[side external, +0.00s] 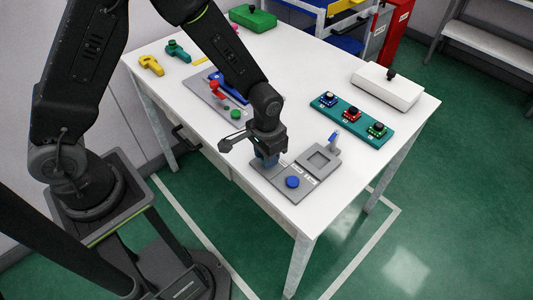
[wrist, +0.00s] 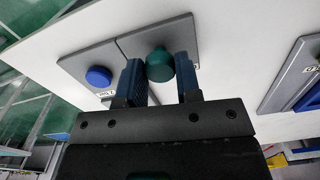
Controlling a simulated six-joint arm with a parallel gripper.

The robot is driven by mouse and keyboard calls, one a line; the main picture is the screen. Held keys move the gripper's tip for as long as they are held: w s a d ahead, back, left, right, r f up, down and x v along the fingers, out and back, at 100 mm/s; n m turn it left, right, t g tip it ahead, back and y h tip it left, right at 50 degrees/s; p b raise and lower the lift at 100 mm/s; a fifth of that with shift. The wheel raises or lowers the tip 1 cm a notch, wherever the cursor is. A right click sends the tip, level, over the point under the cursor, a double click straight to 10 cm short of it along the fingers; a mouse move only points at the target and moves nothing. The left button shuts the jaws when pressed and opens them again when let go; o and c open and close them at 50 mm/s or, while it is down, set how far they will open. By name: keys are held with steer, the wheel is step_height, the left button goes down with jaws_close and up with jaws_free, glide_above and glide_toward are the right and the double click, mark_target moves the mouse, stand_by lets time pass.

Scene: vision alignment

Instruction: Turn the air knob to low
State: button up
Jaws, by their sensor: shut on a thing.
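A grey panel (side external: 279,191) lies on the white table near its front edge. A blue round knob (side external: 292,182) stands on it, and it also shows in the wrist view (wrist: 98,76). My gripper (side external: 266,160) points down over the panel's far end. In the wrist view its two blue fingers (wrist: 160,68) stand on either side of a green round knob (wrist: 159,63) and are shut on it. In the side view the gripper hides this knob. The labels on the panel are too small to read, so I cannot tell a knob's setting.
A grey unit with a square recess (side external: 319,158) and a small blue-topped lever (side external: 333,138) adjoin the panel. A teal board (side external: 352,119) with several coloured knobs and a white box (side external: 387,87) lie to the right. Another panel with a red handle (side external: 214,87) is behind the arm.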

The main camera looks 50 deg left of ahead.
steer(key=shift+m, duration=1.6)
steer(key=o, duration=0.9)
step_height(320, 180, up, 14)
steer(key=shift+f, duration=0.1)
